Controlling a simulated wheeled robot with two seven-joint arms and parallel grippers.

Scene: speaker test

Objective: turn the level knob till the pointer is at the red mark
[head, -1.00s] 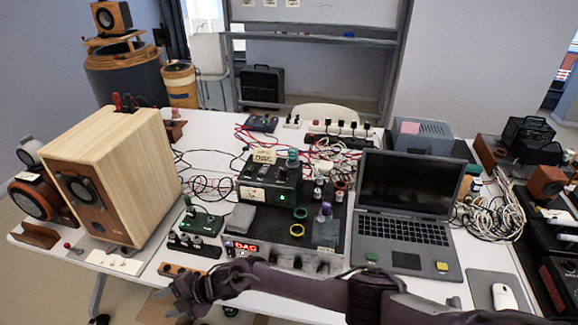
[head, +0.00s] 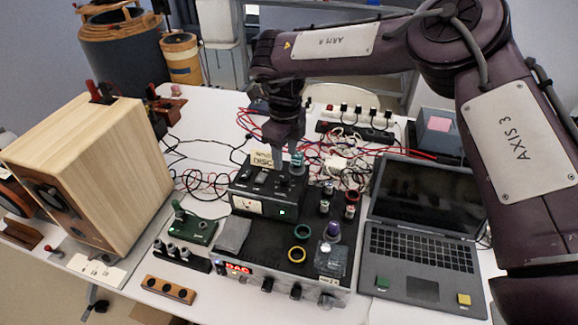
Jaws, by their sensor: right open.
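My right gripper (head: 284,152) is open and points down over the back right of a small black box. The black box (head: 264,193) has a pale meter (head: 248,206) and a green light on its front. A teal knob (head: 297,164) stands on top of the box, close by the right fingertip; I cannot tell if they touch. I cannot make out which knob is marked level. The meter's pointer and red mark are too small to read. My left gripper is not in view.
A wooden speaker (head: 90,160) stands left, an open laptop (head: 420,240) right. Red and black cables lie behind. My right arm spans the upper right.

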